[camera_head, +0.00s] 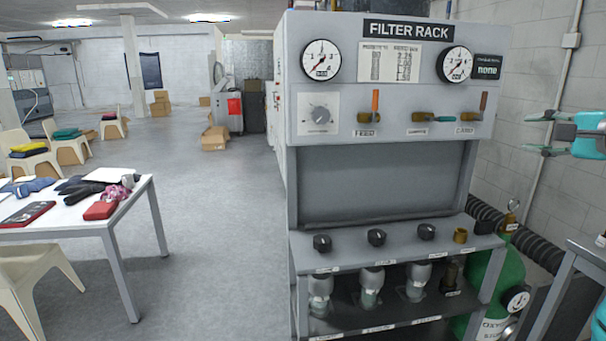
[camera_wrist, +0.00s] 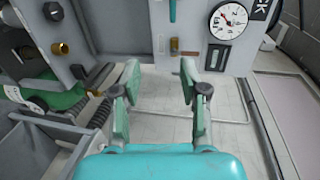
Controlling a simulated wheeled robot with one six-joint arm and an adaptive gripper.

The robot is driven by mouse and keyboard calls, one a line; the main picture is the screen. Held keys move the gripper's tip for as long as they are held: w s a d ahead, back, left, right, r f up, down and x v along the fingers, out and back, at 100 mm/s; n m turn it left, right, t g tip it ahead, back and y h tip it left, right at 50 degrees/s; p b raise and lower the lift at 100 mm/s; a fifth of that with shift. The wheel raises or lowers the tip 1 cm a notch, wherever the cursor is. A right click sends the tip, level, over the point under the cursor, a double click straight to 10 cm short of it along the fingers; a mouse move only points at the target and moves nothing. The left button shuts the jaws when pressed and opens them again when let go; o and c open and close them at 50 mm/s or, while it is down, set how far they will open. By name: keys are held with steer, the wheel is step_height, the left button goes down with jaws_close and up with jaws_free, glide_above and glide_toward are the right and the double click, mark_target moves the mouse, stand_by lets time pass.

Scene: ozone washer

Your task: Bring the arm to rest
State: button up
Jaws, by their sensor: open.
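My gripper (camera_head: 536,133) is at the right edge of the head view, raised beside the filter rack and pointing left. Its two fingers stand apart with nothing between them. The wrist view also shows the gripper (camera_wrist: 158,88) open and empty, with floor and wall behind it. The filter rack (camera_head: 390,185) stands upright in the middle right of the head view. It has gauges, a knob and several valve handles on its upper panel. The rack's panel also shows at the top of the wrist view (camera_wrist: 190,20). The gripper does not appear to touch the rack.
A green oxygen cylinder (camera_head: 507,275) and a black corrugated hose (camera_head: 537,248) are at the rack's lower right. A grey metal frame (camera_head: 557,290) stands in the right foreground. A white table (camera_head: 125,200) with gloves is at left. Open floor (camera_head: 215,230) lies between table and rack.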

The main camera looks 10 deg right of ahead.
steer(key=w+a+f+n, duration=0.1)
steer(key=w+a+f, duration=0.15)
steer(key=f, duration=0.95)
steer(key=w+a+f, duration=0.2)
steer(key=a+f, duration=0.2)
steer(key=f, duration=0.8)
steer(key=s+a+f+n+h, duration=0.1)
steer(key=s+a+f, duration=0.25)
steer(key=f, duration=0.35)
steer(key=s+a+f+n, duration=0.15)
steer(key=a+f, duration=0.25)
steer(key=f, duration=0.4)
steer(key=s+a+f+h, duration=0.1)
steer(key=s+a+f, duration=0.3)
steer(key=f, duration=0.3)
steer(key=s+a+f+n+g, duration=0.1)
steer(key=s+a+f+n, duration=0.3)
steer(key=s, duration=0.5)
steer(key=s+a+f+n, duration=0.2)
steer(key=s+a+f, duration=0.35)
steer(key=s, duration=0.35)
steer(key=s+a+r+n+y, duration=0.1)
steer(key=s+n, duration=0.3)
steer(key=s, duration=0.7)
steer(key=s+a+r+n+y, duration=0.1)
steer(key=s+a+n, duration=0.3)
steer(key=s, duration=0.6)
steer(key=shift+s+a+r+n, duration=0.25)
steer(key=shift+s+r+n, duration=0.1)
steer(key=shift+r, duration=0.35)
